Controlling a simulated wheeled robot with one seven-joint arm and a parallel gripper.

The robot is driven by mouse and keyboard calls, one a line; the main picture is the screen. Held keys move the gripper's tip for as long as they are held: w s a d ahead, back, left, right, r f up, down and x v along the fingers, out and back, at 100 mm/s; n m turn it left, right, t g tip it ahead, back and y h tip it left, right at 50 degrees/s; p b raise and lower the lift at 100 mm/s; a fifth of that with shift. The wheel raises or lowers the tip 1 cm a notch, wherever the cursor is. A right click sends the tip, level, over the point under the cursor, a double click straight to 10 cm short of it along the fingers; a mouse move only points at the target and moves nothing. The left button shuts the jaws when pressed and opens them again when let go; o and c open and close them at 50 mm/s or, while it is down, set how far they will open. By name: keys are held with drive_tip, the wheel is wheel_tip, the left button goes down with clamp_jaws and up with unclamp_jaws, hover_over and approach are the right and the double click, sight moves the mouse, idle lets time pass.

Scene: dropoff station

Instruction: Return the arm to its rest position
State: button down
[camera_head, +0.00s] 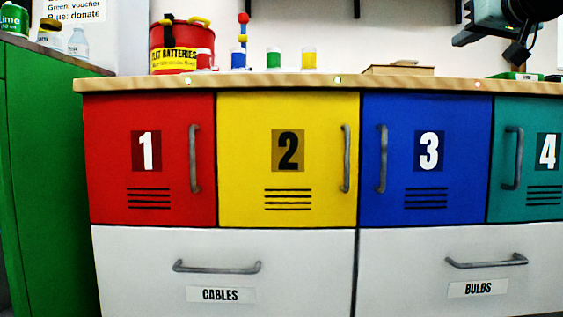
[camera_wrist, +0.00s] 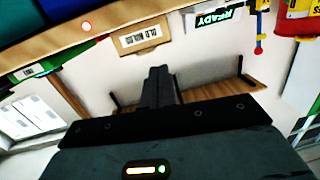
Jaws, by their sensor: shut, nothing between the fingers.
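My gripper (camera_wrist: 159,75) is shut and empty; its dark fingers show together in the middle of the wrist view. In the head view, part of my dark arm end hangs at the top right, above the counter and in front of the wall. The gripper touches nothing that I can see. Most of the arm is out of view.
Below is a wooden countertop (camera_head: 330,84) over coloured numbered doors and white drawers. A green cabinet (camera_head: 35,180) stands left.

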drive_tip(key=s+a+f+n+g+y+p, duration=0.35)
drive_tip(key=a+f+g+p, duration=0.55)
drive_tip(key=a+f, duration=0.8)
drive_tip(key=s+a+f+n+g+h+p, duration=0.1)
drive_tip(key=s+a+f+g+p, duration=0.3)
drive_tip(key=s, duration=0.5)
drive_tip(key=s+a+f+n+g+h+p, duration=0.1)
drive_tip(key=s+a+f+g+p, duration=0.15)
drive_tip(key=s+f+p, duration=0.4)
drive_tip(key=s+d+f+n+g+h+p, duration=0.1)
drive_tip(key=s+f, duration=0.1)
drive_tip(key=s, duration=0.4)
drive_tip(key=s+d+f+n+g+h+p, duration=0.1)
drive_tip(key=s+d+f+h+p, duration=0.1)
drive_tip(key=s, duration=0.5)
wheel_tip(320, 180, up, 38)
drive_tip(key=p, duration=3.6)
drive_tip(key=shift+w+a+f+p, duration=0.15)
drive_tip(key=shift+w+a+p, duration=0.05)
drive_tip(key=shift+w+p, duration=0.2)
drive_tip(key=shift+m+t, duration=0.25)
